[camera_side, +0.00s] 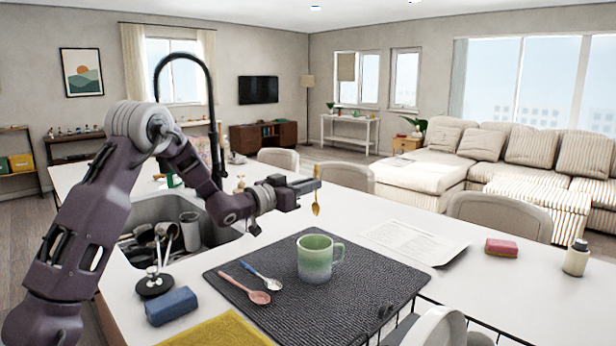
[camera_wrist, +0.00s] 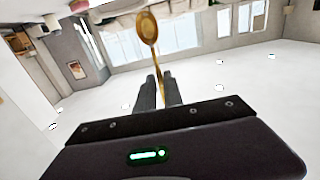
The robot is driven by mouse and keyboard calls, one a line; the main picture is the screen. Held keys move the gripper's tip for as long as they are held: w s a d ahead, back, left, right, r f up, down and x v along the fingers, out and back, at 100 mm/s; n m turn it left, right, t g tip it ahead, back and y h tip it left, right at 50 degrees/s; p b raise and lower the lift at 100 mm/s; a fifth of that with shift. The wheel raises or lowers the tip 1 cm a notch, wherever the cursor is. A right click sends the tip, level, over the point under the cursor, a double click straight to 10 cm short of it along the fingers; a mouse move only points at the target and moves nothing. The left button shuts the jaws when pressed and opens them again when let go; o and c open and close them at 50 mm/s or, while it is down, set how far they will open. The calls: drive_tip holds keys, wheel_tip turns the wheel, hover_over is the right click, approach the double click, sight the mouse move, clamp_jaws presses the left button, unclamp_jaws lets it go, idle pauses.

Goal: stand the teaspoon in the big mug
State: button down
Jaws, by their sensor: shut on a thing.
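My gripper (camera_side: 312,185) is shut on a gold teaspoon (camera_side: 316,205) and holds it in the air. In the side view the spoon hangs roughly upright, above and a little behind the mug and apart from it. The wrist view shows the spoon's gold bowl (camera_wrist: 147,27) beyond the fingertips (camera_wrist: 158,88), with its thin handle running between them. The big mug (camera_side: 314,258) is green with a paler band and a handle on its right. It stands upright on the dark textured mat (camera_side: 350,300). Its inside is mostly hidden.
A pink spoon (camera_side: 258,297) and a blue-handled spoon (camera_side: 266,281) lie on the mat left of the mug. The sink (camera_side: 210,240) with dishes, a blue sponge (camera_side: 171,306) and a yellow cloth (camera_side: 215,330) are left. Papers (camera_side: 415,242), a red sponge (camera_side: 502,248) and a bottle (camera_side: 576,258) are right.

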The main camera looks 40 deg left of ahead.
wheel_tip(320, 180, down, 13)
drive_tip(key=shift+f, duration=0.15)
idle(0.8)
drive_tip(key=c, duration=1.4)
unclamp_jaws()
drive_tip(key=s, duration=0.7)
